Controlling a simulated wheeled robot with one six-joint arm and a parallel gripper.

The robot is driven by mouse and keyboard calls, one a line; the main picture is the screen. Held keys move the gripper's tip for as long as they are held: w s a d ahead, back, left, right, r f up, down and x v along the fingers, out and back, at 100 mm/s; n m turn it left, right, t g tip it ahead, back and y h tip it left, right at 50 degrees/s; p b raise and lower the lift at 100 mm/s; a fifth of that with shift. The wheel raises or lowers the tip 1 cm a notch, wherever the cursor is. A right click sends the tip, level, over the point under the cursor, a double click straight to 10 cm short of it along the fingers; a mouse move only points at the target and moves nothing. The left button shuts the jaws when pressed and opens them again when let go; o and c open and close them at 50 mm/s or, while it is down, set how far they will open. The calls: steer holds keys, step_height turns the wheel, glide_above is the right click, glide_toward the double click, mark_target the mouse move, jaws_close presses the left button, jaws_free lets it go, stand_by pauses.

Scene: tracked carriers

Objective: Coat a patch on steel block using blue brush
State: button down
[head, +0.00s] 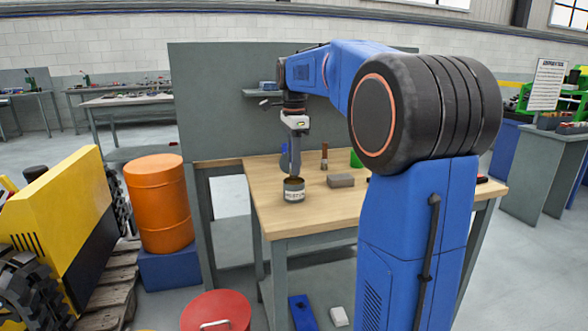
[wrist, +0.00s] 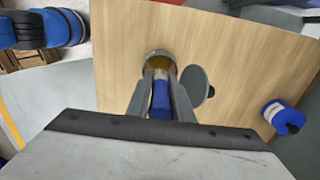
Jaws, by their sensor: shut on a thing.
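A grey block (head: 341,181), which looks like the steel block, lies on the wooden bench to the right of a labelled can (head: 294,194). My gripper (head: 291,172) points down over the can. In the wrist view, my gripper (wrist: 160,85) is shut on the blue brush (wrist: 160,98), whose blue handle shows between the fingers. The can's open mouth (wrist: 155,54) shows a yellow-brown inside just beyond the fingertips. I cannot tell whether the bristles touch the contents. The block is not clear in the wrist view.
A brush with a reddish-brown handle (head: 324,157) and a green container (head: 355,158) stand behind the block. A grey disc (wrist: 196,86) lies beside the can. A blue and black object (wrist: 284,117) is farther right. A grey panel (head: 220,110) rises behind the bench.

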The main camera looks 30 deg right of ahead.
steer(key=shift+r, duration=2.2)
